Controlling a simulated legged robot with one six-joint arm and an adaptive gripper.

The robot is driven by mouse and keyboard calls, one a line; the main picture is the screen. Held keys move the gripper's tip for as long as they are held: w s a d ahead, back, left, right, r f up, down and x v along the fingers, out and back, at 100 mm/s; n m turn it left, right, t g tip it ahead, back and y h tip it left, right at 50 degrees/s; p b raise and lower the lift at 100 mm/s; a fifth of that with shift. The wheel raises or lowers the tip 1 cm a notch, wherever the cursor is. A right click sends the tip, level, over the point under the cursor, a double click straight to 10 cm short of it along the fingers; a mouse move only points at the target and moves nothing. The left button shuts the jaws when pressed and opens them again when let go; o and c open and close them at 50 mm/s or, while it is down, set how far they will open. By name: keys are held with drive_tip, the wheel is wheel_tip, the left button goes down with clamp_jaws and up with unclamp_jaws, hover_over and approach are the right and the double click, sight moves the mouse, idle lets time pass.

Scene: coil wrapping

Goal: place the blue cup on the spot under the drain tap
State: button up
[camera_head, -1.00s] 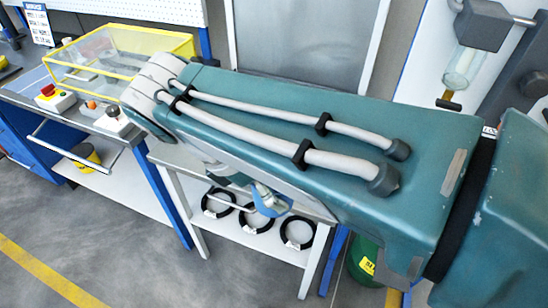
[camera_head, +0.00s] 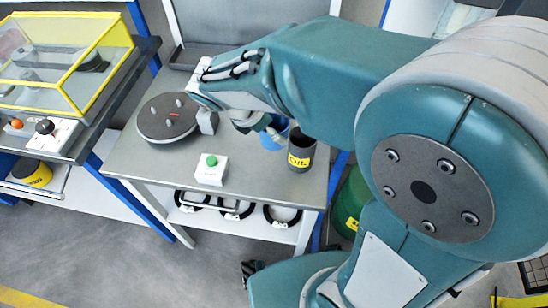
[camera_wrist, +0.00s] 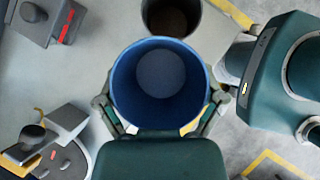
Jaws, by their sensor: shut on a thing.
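The blue cup (camera_head: 275,136) is at the right end of the grey table, beside a dark tin, partly hidden by my gripper (camera_head: 262,128). In the wrist view the cup (camera_wrist: 160,82) faces the camera with its open mouth, and its inside looks empty. My gripper (camera_wrist: 160,112) is shut on it, one finger on each side. I cannot tell whether the cup's base touches the table. I cannot make out the drain tap or the spot under it in the frames of now.
The dark tin (camera_head: 301,153) with a yellow label stands close to the cup. A round dark plate (camera_head: 167,117) and a white box with a green button (camera_head: 211,170) are on the grey table (camera_head: 258,185). A yellow-framed case (camera_head: 65,65) stands left. A green drum (camera_head: 350,200) is on the floor.

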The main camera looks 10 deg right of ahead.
drive_tip(key=f, duration=0.2)
drive_tip(key=a+f, duration=0.1)
drive_tip(key=f, duration=0.4)
drive_tip(key=shift+a+f, duration=0.1)
drive_tip(key=shift+a, duration=0.05)
drive_tip(key=shift+d+f, duration=0.25)
drive_tip(key=shift+f, duration=0.35)
drive_tip(key=f, duration=0.3)
drive_tip(key=shift+d+f, duration=0.2)
drive_tip(key=shift+a, duration=0.25)
drive_tip(key=o, duration=0.6)
drive_tip(key=shift+f, duration=0.1)
drive_tip(key=shift+d, duration=0.1)
